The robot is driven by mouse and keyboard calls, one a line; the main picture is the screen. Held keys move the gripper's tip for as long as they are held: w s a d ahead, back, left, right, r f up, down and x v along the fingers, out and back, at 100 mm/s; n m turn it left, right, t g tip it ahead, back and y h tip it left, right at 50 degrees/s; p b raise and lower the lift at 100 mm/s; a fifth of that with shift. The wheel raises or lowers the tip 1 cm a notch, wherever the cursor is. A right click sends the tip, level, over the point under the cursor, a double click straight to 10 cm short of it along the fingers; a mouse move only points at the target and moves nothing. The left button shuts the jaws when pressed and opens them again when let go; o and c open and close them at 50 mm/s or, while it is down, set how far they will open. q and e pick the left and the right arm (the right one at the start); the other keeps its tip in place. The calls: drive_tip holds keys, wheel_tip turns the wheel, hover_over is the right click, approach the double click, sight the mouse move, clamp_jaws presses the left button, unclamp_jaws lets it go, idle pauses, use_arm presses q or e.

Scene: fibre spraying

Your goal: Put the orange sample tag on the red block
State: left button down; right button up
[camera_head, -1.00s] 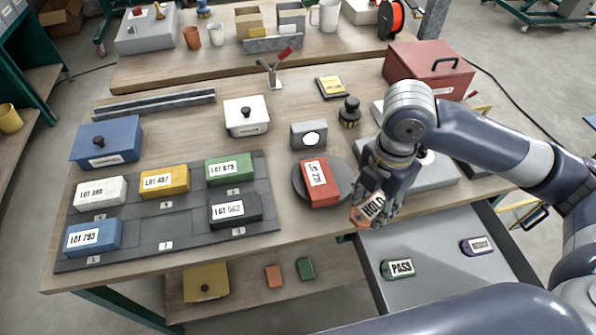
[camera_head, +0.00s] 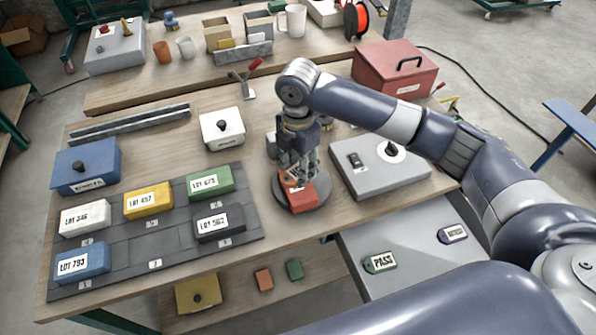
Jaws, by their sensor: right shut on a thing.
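The red block (camera_head: 304,201) lies on the round grey turntable (camera_head: 323,190) at the middle of the bench's front edge. My right gripper (camera_head: 297,178) is directly above the block and pointing down, shut on the orange sample tag (camera_head: 291,184). The tag is mostly hidden by the fingers. It appears to be at or just above the block's top; I cannot tell if they touch. The block's label is largely covered. My left gripper is out of view.
A grey mat (camera_head: 185,250) with several labelled blocks lies left of the turntable. A grey box with a knob (camera_head: 375,172) stands close to its right. The open drawer (camera_head: 410,235) holds a green PASS tag (camera_head: 380,262) and a purple tag (camera_head: 453,233).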

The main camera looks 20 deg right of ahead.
wheel_tip(320, 180, down, 3)
drive_tip(key=shift+r+p, duration=0.1)
drive_tip(key=shift+p, duration=0.65)
drive_tip(key=shift+f, duration=0.35)
drive_tip(key=shift+f, duration=0.1)
drive_tip(key=o, duration=0.9)
drive_tip(key=shift+c, duration=0.2)
